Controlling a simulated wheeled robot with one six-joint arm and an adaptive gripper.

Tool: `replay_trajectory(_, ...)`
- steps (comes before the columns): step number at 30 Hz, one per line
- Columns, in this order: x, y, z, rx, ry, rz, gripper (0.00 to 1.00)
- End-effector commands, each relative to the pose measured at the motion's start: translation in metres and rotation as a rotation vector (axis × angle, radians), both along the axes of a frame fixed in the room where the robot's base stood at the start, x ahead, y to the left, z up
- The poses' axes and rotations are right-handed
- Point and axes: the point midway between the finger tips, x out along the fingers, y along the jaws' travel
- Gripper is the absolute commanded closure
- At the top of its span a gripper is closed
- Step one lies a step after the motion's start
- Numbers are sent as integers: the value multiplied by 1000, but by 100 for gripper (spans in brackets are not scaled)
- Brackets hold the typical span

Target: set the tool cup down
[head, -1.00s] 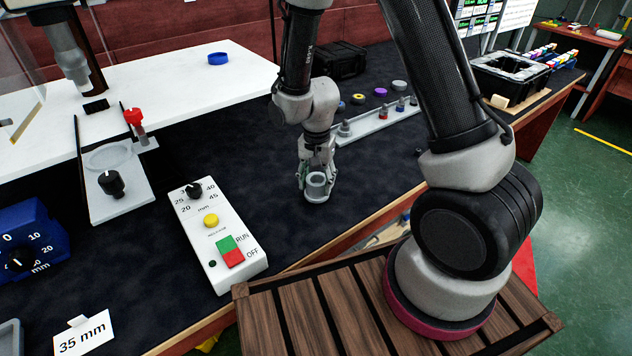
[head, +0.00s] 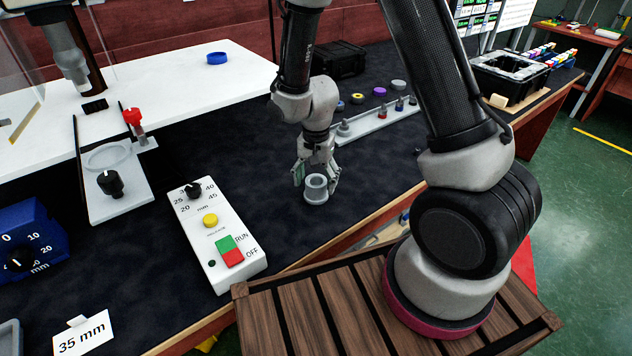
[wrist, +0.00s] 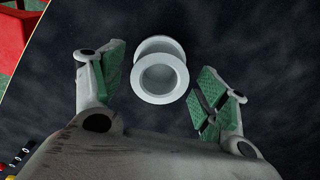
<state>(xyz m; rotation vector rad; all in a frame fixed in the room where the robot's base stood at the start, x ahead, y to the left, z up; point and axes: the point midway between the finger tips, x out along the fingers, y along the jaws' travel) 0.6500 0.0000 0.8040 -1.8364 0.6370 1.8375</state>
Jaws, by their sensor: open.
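The tool cup (head: 316,188) is a small light grey, flanged cup standing upright on the dark mat. In the wrist view the cup (wrist: 160,76) shows from above as a round rim around a hollow. My gripper (head: 316,178) is open around the cup, its green-padded fingers to either side. In the wrist view there is a gap between each finger of my gripper (wrist: 162,88) and the cup, so they do not touch it.
A white control panel (head: 218,238) with RUN and OFF buttons lies to the left. A grey rack (head: 378,124) with small parts stands behind my gripper. The table's wooden edge (head: 365,225) is close on the right. The mat between panel and cup is clear.

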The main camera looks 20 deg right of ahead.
Motion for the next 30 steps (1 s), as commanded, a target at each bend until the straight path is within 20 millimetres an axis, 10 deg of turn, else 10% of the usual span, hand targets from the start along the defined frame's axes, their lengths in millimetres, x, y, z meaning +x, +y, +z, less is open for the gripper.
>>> replay_trajectory(12,1,0,89,2,-5,0,26)
replay_trajectory(23,0,-1,116,1,-3,3,26)
replay_trajectory(30,-20,-41,185,22,-91,131,26)
